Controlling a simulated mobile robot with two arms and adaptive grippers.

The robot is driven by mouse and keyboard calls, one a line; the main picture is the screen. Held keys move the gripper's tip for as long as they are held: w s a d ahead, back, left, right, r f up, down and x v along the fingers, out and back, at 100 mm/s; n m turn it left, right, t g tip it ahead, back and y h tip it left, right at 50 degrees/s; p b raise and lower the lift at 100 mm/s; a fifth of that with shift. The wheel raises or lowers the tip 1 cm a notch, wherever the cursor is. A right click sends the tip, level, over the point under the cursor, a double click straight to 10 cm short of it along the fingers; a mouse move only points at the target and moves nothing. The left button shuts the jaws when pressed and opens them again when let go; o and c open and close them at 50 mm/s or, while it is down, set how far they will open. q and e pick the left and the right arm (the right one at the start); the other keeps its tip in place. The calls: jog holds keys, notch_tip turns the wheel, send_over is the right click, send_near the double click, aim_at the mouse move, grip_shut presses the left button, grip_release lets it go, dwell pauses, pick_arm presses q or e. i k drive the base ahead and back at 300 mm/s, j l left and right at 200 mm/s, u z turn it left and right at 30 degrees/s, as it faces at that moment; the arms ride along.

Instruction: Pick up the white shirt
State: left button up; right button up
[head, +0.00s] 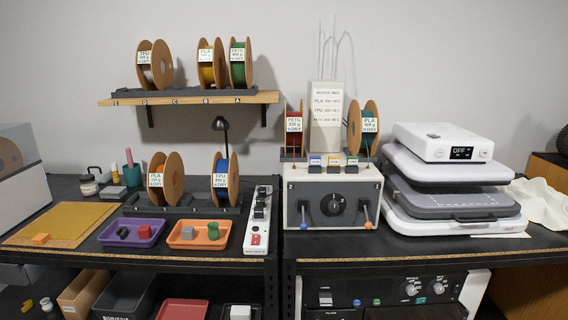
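A crumpled white cloth, which looks like the white shirt (540,203), lies on the black bench at the far right in the head view. It is beside a white heat press (455,218), whose edge hides part of its left side. Its right side runs out of the picture. Neither of my grippers is in view.
The heat press has a raised top with an "OFF" display. A grey control box (333,207) with levers stands left of it. An orange tray (196,245), a purple tray (132,244), a power strip (257,235) and filament spools (166,180) fill the left bench.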

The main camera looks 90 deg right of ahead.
aim_at(542, 205)
jog(key=z, duration=4.25)
jog(key=i+l+u, duration=0.2)
jog(key=u, duration=0.25)
jog(key=i+l+u, duration=0.15)
jog(key=l+u, duration=0.35)
jog(key=j, duration=0.1)
